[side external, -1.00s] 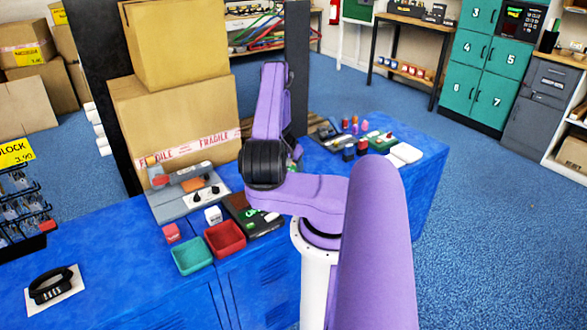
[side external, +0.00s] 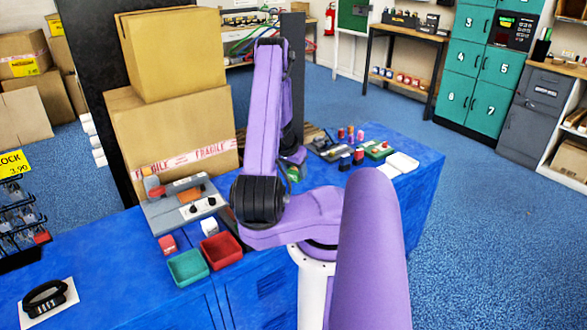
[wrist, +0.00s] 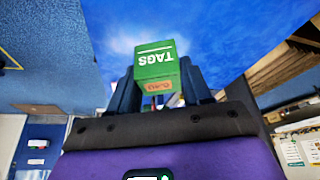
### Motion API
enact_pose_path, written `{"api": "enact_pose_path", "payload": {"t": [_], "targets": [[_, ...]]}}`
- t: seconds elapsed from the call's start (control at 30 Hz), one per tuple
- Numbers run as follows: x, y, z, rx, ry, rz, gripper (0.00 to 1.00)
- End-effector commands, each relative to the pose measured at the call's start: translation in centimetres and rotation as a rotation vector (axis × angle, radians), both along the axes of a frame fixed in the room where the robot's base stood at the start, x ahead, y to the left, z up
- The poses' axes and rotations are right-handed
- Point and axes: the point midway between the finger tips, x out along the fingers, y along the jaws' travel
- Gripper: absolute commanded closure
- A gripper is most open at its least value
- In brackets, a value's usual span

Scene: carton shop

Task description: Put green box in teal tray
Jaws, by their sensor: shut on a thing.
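The green box (wrist: 156,62), with "TAGS" printed upside down in the wrist view, is between my gripper's dark fingers. My gripper (wrist: 158,88) is shut on it. In the side view a small green part of the box (side external: 295,173) shows beside my purple arm, and the gripper is mostly hidden by the arm. The teal tray (side external: 188,279) is at the front left on the blue bench, empty, well left of and nearer than the box.
A red tray (side external: 222,263) stands right beside the teal tray. A white cube (side external: 209,227) and a red cube (side external: 167,244) sit just behind them. A grey device (side external: 182,207) and large cartons (side external: 180,130) stand farther back. Small items crowd the bench's right end.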

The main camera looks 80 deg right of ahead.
Motion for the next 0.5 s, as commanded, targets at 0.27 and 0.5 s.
{"api": "enact_pose_path", "payload": {"t": [0.27,0.5], "targets": [[-0.4,1.3,0.7,-0.001,0.000,0.001,0.86],[0.4,2.2,0.6,0.000,-0.001,0.103,0.86]]}}
